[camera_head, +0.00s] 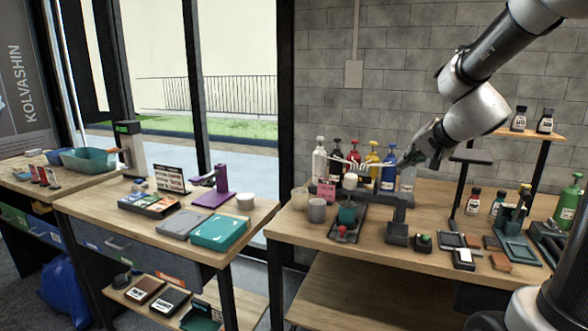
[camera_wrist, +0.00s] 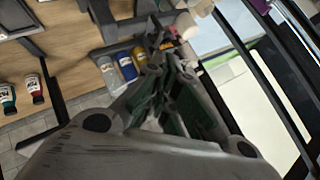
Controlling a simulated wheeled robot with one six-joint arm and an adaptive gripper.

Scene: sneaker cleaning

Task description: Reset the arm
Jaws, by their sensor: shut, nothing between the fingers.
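The wrist view also shows the yellow bottle (camera_wrist: 108,72) and the blue bottle (camera_wrist: 127,67) beside the fingers.
Small bottles (camera_head: 473,202) and a green spray bottle (camera_head: 568,200) stand to the right. A second table (camera_head: 70,205) with boxes and a purple device (camera_head: 212,190) is left. Air above the tables' left side is free.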

